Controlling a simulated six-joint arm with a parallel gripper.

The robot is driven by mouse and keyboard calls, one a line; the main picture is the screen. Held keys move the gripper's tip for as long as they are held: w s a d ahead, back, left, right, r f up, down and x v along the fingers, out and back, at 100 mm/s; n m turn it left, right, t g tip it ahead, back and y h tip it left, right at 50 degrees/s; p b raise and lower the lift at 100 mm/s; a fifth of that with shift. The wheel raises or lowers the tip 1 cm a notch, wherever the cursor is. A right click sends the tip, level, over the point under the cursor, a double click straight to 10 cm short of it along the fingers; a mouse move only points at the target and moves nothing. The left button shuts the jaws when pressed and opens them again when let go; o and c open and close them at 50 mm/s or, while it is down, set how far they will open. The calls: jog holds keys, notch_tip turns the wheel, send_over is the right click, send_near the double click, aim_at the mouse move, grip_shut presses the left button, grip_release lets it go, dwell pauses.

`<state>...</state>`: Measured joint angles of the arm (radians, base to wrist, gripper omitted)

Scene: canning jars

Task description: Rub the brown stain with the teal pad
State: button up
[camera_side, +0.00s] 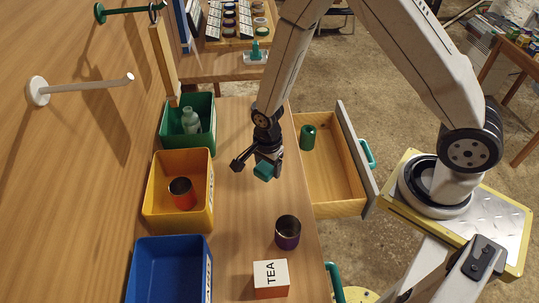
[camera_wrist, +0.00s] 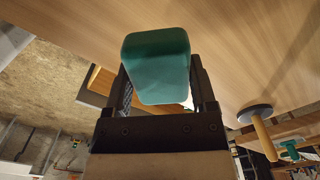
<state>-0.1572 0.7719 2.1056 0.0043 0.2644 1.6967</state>
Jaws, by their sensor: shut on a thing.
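The teal pad (camera_side: 263,170) is a small block between the fingers of my gripper (camera_side: 267,157). My gripper is shut on it and holds it over the wooden table (camera_side: 235,215), apparently above the surface. In the wrist view the teal pad (camera_wrist: 157,65) fills the space between the dark fingers and hides much of what lies behind it. I cannot make out the brown stain in either view; the arm, gripper or pad may cover it.
Green (camera_side: 163,140), yellow (camera_side: 149,213) and blue (camera_side: 139,280) bins line the left. A dark purple cup (camera_side: 288,241) and a TEA box (camera_side: 270,279) stand at the front. An open drawer (camera_side: 340,209) with a green canister (camera_side: 307,138) juts right. The table's middle is clear.

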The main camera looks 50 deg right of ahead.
jog(key=shift+r, duration=1.35)
